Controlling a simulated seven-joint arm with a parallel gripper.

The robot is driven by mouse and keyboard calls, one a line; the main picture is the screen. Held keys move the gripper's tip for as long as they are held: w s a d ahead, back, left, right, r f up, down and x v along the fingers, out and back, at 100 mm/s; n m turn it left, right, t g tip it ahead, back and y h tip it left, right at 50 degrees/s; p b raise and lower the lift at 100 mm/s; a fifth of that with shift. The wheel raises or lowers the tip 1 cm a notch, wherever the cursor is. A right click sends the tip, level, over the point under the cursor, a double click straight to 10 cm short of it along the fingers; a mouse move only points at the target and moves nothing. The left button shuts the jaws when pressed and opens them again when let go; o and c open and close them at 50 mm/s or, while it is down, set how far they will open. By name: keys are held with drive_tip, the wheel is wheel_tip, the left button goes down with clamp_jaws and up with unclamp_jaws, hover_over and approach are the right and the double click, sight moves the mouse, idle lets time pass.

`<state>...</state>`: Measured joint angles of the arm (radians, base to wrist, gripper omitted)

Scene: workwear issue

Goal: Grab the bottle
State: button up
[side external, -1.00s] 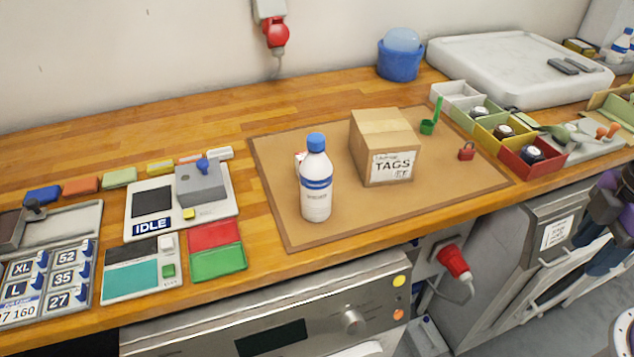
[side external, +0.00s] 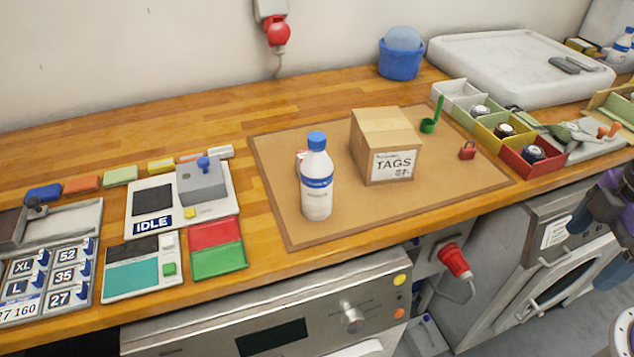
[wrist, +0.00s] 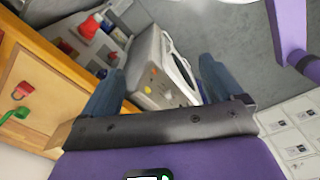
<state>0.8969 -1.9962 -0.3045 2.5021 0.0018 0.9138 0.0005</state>
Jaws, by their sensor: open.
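A white bottle (side external: 317,185) with a blue cap and blue label band stands upright on the brown mat (side external: 275,215) in the side view. My gripper (side external: 588,250) is at the right edge of the side view, in front of the counter and well to the right of the bottle. Its two blue fingers also show in the wrist view (wrist: 162,68), apart with nothing between them. The wrist view looks past the counter toward the floor and appliances, and the bottle is not seen there.
A cardboard TAGS box (side external: 385,145) stands right of the bottle, close by. A small red-and-white item (side external: 300,158) is partly hidden behind it. A red padlock (side external: 468,151) and green scoop (side external: 429,125) lie further right. Another blue-capped bottle (side external: 620,45) stands far right.

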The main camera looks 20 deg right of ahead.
drive_tip(key=w+a+f+n+t+h, duration=0.25)
drive_tip(key=w+n+h, duration=0.2)
drive_tip(key=w, duration=0.35)
drive_tip(key=n+t+y, duration=0.4)
drive_tip(key=n+t, duration=0.7)
drive_tip(key=n, duration=0.8)
approach(321, 193)
drive_tip(key=x, duration=0.7)
drive_tip(key=shift+w+f, duration=0.1)
drive_tip(key=shift+w, duration=0.2)
drive_tip(key=shift+r+x, duration=0.15)
drive_tip(key=shift+x, duration=1.2)
drive_tip(key=shift+r+x, duration=0.15)
drive_tip(key=shift+x, duration=1.2)
drive_tip(key=shift+w+d, duration=0.1)
drive_tip(key=c, duration=1.3)
